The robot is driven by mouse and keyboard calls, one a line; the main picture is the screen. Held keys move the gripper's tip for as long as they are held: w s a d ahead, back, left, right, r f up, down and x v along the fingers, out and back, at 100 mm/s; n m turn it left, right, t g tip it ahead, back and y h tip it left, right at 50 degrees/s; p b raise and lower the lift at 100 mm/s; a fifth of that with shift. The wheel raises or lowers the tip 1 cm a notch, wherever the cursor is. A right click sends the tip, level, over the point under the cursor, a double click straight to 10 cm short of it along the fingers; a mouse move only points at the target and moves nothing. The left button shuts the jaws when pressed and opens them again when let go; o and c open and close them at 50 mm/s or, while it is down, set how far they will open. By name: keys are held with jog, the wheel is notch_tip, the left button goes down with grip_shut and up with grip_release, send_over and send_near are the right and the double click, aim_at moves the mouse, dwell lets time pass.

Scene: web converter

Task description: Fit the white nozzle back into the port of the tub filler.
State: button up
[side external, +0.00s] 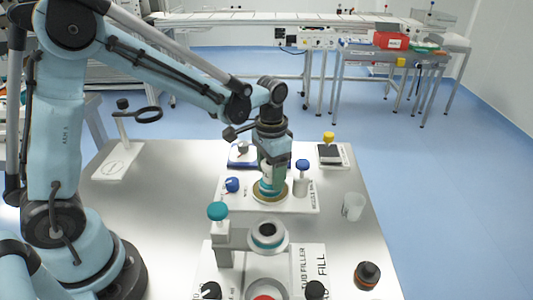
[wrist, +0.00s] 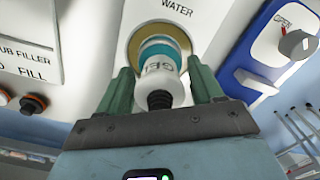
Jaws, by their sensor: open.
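The white nozzle (wrist: 160,80) has a teal collar, dark lettering and a black ribbed end. It stands in a gold ring (wrist: 133,48) on a white panel marked WATER. My gripper (wrist: 162,78) has its two green fingers open, one on each side of the nozzle, with gaps visible. In the side view my gripper (side external: 271,160) points down over the gold ring (side external: 262,197) and hides most of the nozzle.
A teal-capped post (side external: 217,212) stands beside the port. Blue knobs (side external: 302,166) rise from the water panel. A clear cup (side external: 353,206) and a dark knob (side external: 367,272) sit on the right. A magnifier stand (side external: 126,130) is at left. Bare steel table shows between.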

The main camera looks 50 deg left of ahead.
jog(key=c, duration=1.2)
jog(key=shift+r, duration=4.15)
jog(key=s+d+r+m, duration=0.2)
jog(key=s+d+r, duration=0.1)
jog(key=s+d, duration=0.1)
jog(key=s+d+r+m, duration=0.2)
jog(key=s+d+r, duration=0.1)
jog(key=s+d, duration=0.2)
jog(key=s+d+r+m, duration=0.2)
jog(key=s+d, duration=0.2)
jog(key=shift+s+d+r, duration=0.4)
